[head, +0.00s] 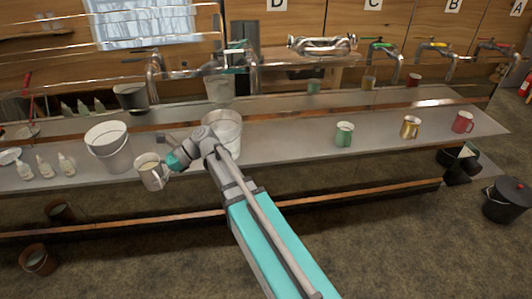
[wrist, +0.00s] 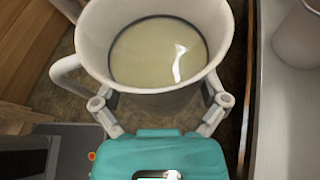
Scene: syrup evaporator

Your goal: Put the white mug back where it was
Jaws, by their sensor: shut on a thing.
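The white mug (head: 149,175) is upright in my gripper (head: 168,166), at the front edge of the counter left of centre. In the wrist view the mug (wrist: 155,50) fills the upper middle, with pale yellowish liquid inside and its handle to the left. My gripper's fingers (wrist: 160,102) are shut on either side of the mug. Floor shows around and below the mug in the wrist view, with the counter edge to its right. The mug's underside is hidden.
A white bucket (head: 108,152) stands behind and left of the mug, and another pail (head: 226,130) stands behind my arm. Several small bottles (head: 44,168) are at the far left. Green (head: 344,134), gold (head: 410,127) and red (head: 462,122) mugs stand on the right; counter between them is clear.

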